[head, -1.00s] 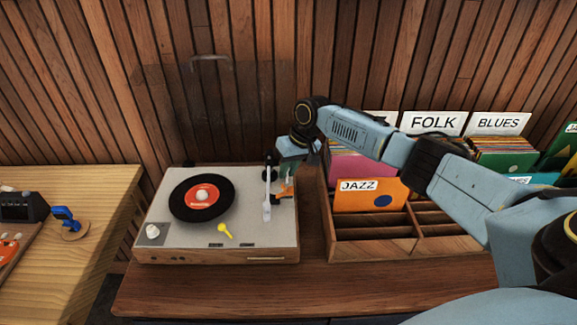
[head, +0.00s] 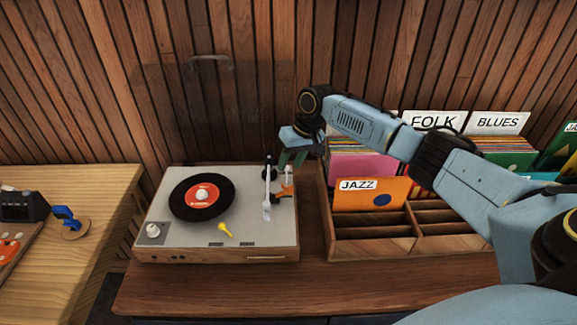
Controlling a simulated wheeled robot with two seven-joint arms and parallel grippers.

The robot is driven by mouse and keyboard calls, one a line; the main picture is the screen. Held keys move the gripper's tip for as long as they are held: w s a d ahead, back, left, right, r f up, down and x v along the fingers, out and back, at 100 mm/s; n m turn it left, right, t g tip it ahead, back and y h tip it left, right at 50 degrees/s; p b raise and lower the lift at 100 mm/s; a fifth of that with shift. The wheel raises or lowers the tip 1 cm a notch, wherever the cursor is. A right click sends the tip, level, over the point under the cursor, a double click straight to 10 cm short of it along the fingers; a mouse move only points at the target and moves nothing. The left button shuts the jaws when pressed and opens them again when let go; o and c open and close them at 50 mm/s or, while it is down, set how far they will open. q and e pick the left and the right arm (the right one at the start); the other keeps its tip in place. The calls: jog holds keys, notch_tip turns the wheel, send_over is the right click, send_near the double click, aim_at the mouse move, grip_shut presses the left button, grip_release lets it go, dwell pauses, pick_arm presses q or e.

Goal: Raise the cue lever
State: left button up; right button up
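The turntable (head: 160,215) stands on the wooden counter with a black record (head: 180,208) with a red label on its platter. The white tonearm (head: 266,190) lies along the right side of the deck, clear of the record. A small orange piece (head: 284,191), which looks like the cue lever, sits just right of the tonearm; its exact tilt is too small to tell. My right gripper (head: 291,160) hovers above and behind the orange piece, apart from it. Its dark fingers point down with a gap between them and nothing held. My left gripper is out of view.
A clear raised lid (head: 210,105) stands behind the deck. A yellow piece (head: 225,229) lies on the deck's front. A wooden record crate (head: 375,249) with JAZZ, FOLK and BLUES dividers stands close at the right. Bare counter (head: 220,287) lies in front.

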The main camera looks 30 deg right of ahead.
jog(key=v, duration=1)
jog(key=shift+r+p, duration=0.3)
jog(key=shift+p, duration=0.1)
